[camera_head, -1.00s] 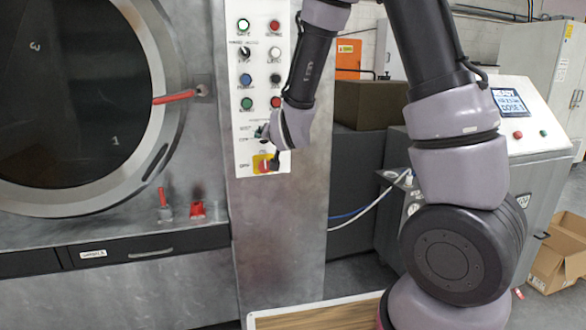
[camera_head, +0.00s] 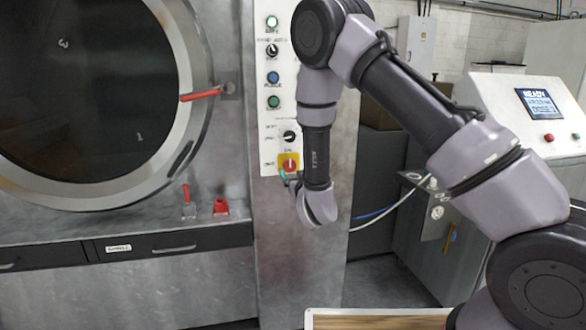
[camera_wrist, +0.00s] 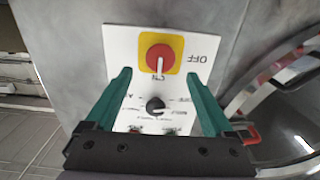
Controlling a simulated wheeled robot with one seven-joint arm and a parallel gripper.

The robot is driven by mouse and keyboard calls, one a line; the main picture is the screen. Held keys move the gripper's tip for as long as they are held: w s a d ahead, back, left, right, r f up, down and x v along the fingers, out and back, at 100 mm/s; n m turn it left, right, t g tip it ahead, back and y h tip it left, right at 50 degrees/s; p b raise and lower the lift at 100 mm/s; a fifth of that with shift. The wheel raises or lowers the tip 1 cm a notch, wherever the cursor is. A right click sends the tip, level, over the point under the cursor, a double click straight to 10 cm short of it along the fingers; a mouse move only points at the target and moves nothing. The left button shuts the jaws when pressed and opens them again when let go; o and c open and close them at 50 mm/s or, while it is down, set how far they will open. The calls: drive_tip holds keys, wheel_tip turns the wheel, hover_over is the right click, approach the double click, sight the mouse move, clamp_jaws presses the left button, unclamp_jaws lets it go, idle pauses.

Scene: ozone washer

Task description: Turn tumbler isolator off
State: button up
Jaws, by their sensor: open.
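The tumbler isolator (camera_head: 289,165) is a red rotary knob on a yellow plate, low on the white control panel. Its white mark stands upright, in line with the ON label above it; OFF is to its left. The wrist view shows the knob (camera_wrist: 160,58) upside down, with its mark lined up with the ON label and OFF at upper right. My gripper (camera_wrist: 158,73) is open and empty. Its two green fingertips lie either side of the knob in that view, apart from it. In the head view the gripper is just below the isolator, partly hidden by my wrist.
A black selector knob (camera_head: 290,137) sits above the isolator, with several buttons higher up. The washer's round door (camera_head: 197,110) with a red handle (camera_head: 201,94) is at left. The metal below the panel is clear.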

sight(290, 165)
drive_tip(key=x, duration=0.5)
drive_tip(key=c, duration=1.3)
drive_tip(key=shift+c, duration=0.2)
